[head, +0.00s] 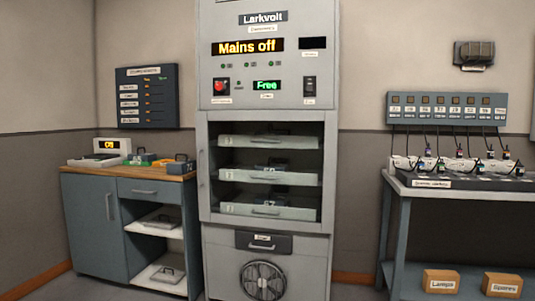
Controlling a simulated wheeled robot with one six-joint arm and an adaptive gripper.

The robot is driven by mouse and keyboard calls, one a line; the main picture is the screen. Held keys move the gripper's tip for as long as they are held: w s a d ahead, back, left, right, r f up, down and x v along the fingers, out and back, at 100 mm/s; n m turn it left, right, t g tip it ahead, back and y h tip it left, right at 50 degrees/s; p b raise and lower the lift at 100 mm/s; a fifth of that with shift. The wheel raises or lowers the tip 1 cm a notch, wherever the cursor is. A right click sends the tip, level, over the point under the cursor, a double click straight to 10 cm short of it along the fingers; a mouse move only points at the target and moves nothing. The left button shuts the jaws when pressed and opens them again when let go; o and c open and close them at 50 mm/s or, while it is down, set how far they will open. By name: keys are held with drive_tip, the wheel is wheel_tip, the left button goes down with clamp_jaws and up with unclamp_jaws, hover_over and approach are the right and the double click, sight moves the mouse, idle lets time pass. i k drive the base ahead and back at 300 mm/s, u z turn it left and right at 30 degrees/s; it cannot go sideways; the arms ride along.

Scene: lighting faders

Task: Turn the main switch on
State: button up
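A tall grey cabinet (210,150) labelled "Larkvolt" stands in the middle of the head view. Its amber display (247,46) reads "Mains off". A black switch (309,86) is on the right of its upper panel, with a small label beneath that is too small to read. I cannot tell its position. A red knob or button (221,87) is on the left of the same panel. A green display (267,86) between them reads "Free". My gripper is not in view.
Several drawer trays (268,142) sit in the cabinet's middle bay. A blue cupboard with a wooden top (92,215) stands at left, and a table with plugged cables (465,196) at right. Two cardboard boxes (441,282) (502,285) sit on its lower shelf.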

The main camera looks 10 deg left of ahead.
sight(221, 86)
drive_tip(key=z, duration=0.9)
drive_tip(key=k, duration=0.1)
drive_tip(key=u, duration=1.85)
drive_tip(key=i, duration=1.15)
drive_tip(key=z, duration=0.35)
drive_tip(key=k, duration=0.15)
drive_tip(key=u, duration=0.7)
drive_tip(key=k, duration=0.1)
drive_tip(key=z, duration=1.05)
drive_tip(key=i, duration=1.2)
drive_tip(key=u, duration=1.15)
drive_tip(key=i, duration=0.75)
drive_tip(key=u, duration=0.85)
